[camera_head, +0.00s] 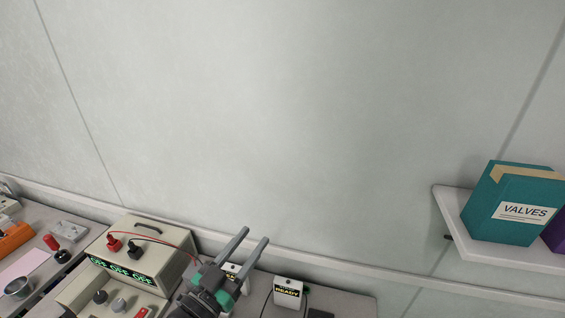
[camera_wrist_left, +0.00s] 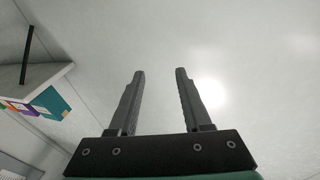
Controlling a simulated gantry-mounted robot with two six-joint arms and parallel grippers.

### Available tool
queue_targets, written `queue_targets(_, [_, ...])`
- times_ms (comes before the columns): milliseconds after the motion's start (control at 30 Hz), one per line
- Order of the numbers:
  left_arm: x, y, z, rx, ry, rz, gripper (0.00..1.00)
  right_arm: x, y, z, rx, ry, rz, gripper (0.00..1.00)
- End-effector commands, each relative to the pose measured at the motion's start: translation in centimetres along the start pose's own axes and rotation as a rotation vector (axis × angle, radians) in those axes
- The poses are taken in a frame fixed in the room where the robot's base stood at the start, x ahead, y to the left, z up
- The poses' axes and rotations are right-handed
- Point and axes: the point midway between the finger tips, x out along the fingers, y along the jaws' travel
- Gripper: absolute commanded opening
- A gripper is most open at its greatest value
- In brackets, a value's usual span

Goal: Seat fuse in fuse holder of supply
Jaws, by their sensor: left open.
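The supply (camera_head: 140,258) is a beige bench unit at the lower left of the head view, its green display reading OFF several times. A red plug and a black plug sit on its top, with a red lead running right. My left gripper (camera_head: 250,244) is open and empty, to the right of the supply, its fingers pointing up toward the wall. In the left wrist view, its two fingers (camera_wrist_left: 160,75) stand apart with only wall between them. I cannot make out the fuse or the fuse holder. My right gripper is not in view.
A small white tester labelled READY (camera_head: 288,292) stands right of my gripper; another is partly hidden behind it. An orange item (camera_head: 14,238) and a metal bowl (camera_head: 18,287) are at far left. A wall shelf (camera_head: 450,215) holds a teal VALVES binder (camera_head: 513,205).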

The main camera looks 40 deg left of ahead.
Motion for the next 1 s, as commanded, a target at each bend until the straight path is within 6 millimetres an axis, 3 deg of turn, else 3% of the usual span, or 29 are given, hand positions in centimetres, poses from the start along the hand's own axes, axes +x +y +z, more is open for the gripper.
queue_targets(33, [1.8, 2.1, -6.0, -0.007, 0.122, 0.044, 0.49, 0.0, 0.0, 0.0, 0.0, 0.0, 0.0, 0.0])
queue_targets(100, [2.9, 4.8, -13.8, -0.029, 0.271, 0.096, 0.49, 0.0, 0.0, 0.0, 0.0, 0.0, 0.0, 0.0])
queue_targets(200, [2.1, 7.9, -23.7, -0.078, 0.46, 0.159, 0.49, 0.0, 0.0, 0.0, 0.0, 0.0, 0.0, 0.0])
queue_targets(300, [0.1, 9.7, -30.9, -0.128, 0.597, 0.202, 0.49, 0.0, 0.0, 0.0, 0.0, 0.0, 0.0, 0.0])
queue_targets(333, [-0.5, 10.0, -32.3, -0.14, 0.626, 0.21, 0.49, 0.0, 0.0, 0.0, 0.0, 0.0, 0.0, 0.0])
queue_targets(400, [-1.5, 10.4, -34.7, -0.16, 0.672, 0.224, 0.49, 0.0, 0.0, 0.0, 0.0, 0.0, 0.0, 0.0])
queue_targets(500, [-2.1, 10.6, -35.9, -0.173, 0.697, 0.232, 0.49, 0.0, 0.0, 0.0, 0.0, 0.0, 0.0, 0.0])
queue_targets(833, [-2.1, 10.5, -35.9, -0.172, 0.696, 0.23, 0.49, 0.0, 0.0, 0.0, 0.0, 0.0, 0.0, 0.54])
queue_targets(1000, [-2.0, 10.5, -35.8, -0.171, 0.696, 0.23, 0.49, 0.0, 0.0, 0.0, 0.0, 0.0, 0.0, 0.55])
